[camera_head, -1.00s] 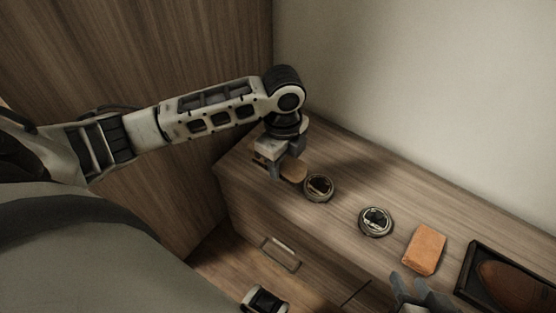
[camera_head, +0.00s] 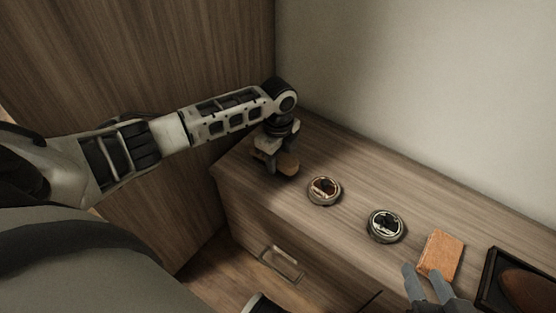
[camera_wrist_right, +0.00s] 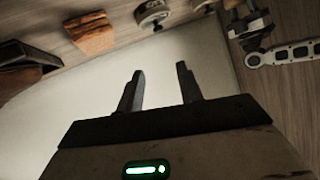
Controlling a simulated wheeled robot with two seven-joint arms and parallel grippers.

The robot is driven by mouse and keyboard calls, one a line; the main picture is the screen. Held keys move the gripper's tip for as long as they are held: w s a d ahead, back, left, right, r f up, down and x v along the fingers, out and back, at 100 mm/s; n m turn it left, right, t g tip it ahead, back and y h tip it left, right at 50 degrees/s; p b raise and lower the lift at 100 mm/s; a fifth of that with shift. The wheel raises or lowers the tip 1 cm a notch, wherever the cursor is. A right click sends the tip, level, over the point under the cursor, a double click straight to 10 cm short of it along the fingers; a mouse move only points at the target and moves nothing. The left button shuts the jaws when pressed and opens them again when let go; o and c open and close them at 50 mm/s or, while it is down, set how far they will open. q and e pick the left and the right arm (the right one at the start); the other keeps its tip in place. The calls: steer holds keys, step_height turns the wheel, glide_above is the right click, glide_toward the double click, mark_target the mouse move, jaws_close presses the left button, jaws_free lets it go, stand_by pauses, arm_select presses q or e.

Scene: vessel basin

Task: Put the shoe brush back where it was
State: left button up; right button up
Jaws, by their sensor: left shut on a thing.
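The shoe brush (camera_head: 288,164) is a small brown wooden piece at the left end of the cabinet top. My left gripper (camera_head: 267,163) is shut on it, at or just above the surface; I cannot tell whether the brush touches the wood. The fingers and wrist hide part of the brush. My left gripper also shows at the top right of the right wrist view (camera_wrist_right: 250,28). My right gripper (camera_head: 428,287) is open and empty, near the orange block at the front edge. Its two spread fingers show in the right wrist view (camera_wrist_right: 160,90).
Two round tins, one brownish (camera_head: 324,191) and one dark (camera_head: 386,226), stand on the cabinet top (camera_head: 360,180). An orange block (camera_head: 443,252) and a dark tray (camera_head: 489,278) with a brown shoe (camera_head: 525,290) lie further right. A wall stands behind and a wooden panel at left.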

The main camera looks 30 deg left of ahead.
arm_select(q)
steer(key=o, duration=0.9)
steer(key=shift+f, duration=0.1)
